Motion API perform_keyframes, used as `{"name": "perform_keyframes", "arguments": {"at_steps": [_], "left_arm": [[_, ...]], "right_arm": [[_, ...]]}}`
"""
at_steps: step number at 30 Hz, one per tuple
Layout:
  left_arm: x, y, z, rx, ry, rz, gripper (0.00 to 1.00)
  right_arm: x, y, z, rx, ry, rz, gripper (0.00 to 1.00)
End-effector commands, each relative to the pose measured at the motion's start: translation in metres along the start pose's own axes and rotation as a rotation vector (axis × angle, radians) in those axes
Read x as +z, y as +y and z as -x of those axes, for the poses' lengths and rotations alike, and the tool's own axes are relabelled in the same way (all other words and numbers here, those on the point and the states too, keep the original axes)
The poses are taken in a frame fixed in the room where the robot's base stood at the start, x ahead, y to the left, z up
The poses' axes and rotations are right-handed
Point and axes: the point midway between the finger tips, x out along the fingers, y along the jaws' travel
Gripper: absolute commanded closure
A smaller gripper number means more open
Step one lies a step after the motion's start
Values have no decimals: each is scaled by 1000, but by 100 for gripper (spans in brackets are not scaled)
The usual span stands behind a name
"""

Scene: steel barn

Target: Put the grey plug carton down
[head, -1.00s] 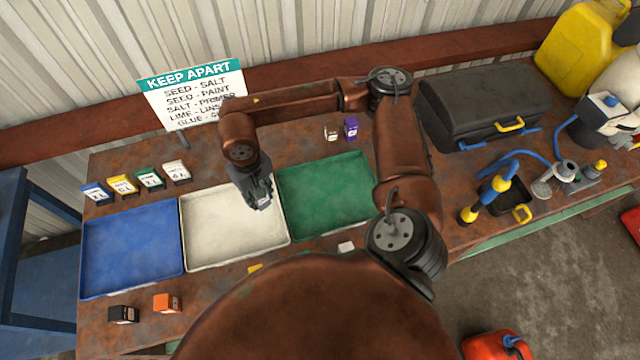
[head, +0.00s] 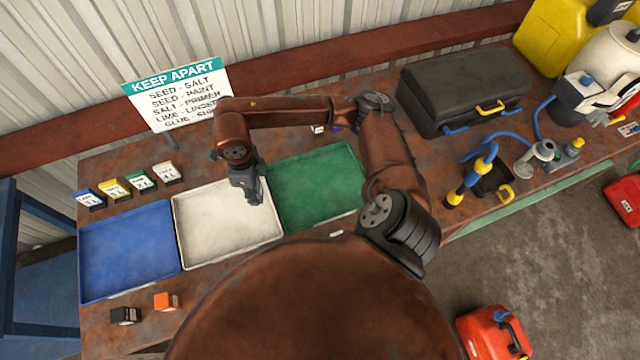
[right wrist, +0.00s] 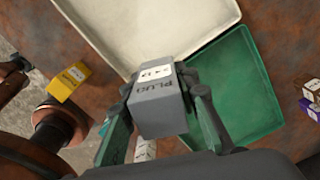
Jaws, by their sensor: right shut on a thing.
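The grey plug carton (right wrist: 159,100) is between the fingers of my right gripper (head: 250,192), which is shut on it. In the right wrist view its side reads PLUG and a white label shows on top. In the head view the gripper is over the right part of the white tray (head: 215,228), near the green tray (head: 315,190); the carton is hard to make out there. The white tray also shows in the right wrist view (right wrist: 150,25). I cannot tell if the carton touches a tray. My left gripper is not in view.
A blue tray (head: 128,252) stands left of the white one. Several small cartons (head: 140,181) line up behind the trays. A black carton (head: 125,315) and an orange carton (head: 167,301) are in front. A sign (head: 178,95) stands behind; a dark toolbox (head: 462,90) is right.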

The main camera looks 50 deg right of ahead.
Motion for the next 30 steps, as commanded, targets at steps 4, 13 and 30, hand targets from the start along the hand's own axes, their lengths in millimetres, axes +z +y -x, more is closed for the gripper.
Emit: {"name": "perform_keyframes", "arguments": {"at_steps": [4, 13, 30], "left_arm": [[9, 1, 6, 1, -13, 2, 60], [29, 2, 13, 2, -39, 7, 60], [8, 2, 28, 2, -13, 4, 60]], "right_arm": [[-5, -1, 0, 4, 3, -379, 96], [-14, -6, -2, 3, 10, -1007, 96], [-52, -75, -35, -2, 19, -1197, 96]]}}
